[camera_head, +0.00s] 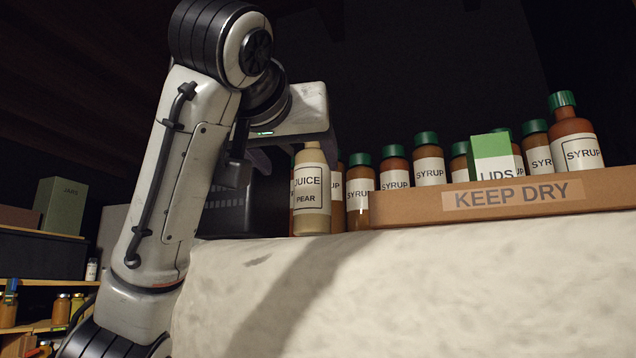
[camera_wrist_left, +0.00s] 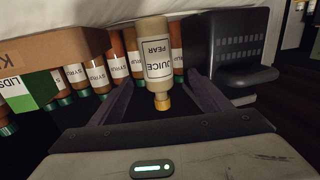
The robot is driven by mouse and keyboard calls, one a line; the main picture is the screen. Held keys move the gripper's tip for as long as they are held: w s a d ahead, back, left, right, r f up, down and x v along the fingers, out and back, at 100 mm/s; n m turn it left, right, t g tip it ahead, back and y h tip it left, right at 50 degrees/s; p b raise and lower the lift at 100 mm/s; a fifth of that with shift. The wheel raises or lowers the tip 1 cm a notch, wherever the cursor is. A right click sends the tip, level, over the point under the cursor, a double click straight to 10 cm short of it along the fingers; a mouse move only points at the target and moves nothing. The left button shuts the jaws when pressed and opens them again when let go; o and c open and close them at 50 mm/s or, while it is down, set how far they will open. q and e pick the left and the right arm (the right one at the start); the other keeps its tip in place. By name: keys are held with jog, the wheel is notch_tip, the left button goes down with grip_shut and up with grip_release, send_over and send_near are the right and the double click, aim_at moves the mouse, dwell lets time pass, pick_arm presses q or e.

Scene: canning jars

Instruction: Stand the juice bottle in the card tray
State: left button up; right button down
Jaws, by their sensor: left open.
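The juice bottle (camera_head: 311,205), pale with a white JUICE PEAR label, stands upright on the light surface, left of the card tray (camera_head: 410,207). The tray is low brown cardboard marked KEEP DRY. My left gripper (camera_head: 296,146) points down over the bottle's top and hides its cap in the head view. In the left wrist view the bottle (camera_wrist_left: 158,55) appears upside down, its yellow cap between the two open fingers, with a gap visible on each side. The tray (camera_wrist_left: 45,50) shows at the left there. My right gripper is not in view.
Several green-capped syrup bottles (camera_head: 429,163) stand close by, behind the tray's front wall and beside the juice bottle. A green and white LIDS box (camera_head: 495,160) is among them. A dark slotted box (camera_head: 225,210) stands left of the bottle. The front surface (camera_head: 420,290) is clear.

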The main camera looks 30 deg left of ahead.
aim_at(309, 182)
pick_arm(q)
jog(key=p+x, duration=0.1)
jog(key=x, duration=0.1)
jog(key=f+p+x, duration=0.1)
jog(key=x, duration=0.1)
jog(key=shift+w+a, duration=0.1)
jog(key=shift+w, duration=0.15)
jog(key=p+x, duration=0.1)
jog(key=x, duration=0.1)
jog(key=p+x, duration=0.1)
jog(key=x, duration=0.1)
jog(key=shift+w+f, duration=0.2)
jog(key=shift+w, duration=0.25)
jog(key=shift+w+a+f, duration=0.1)
jog(key=shift+w+a, duration=0.05)
jog(key=shift+w, duration=0.25)
jog(key=c, duration=1.3)
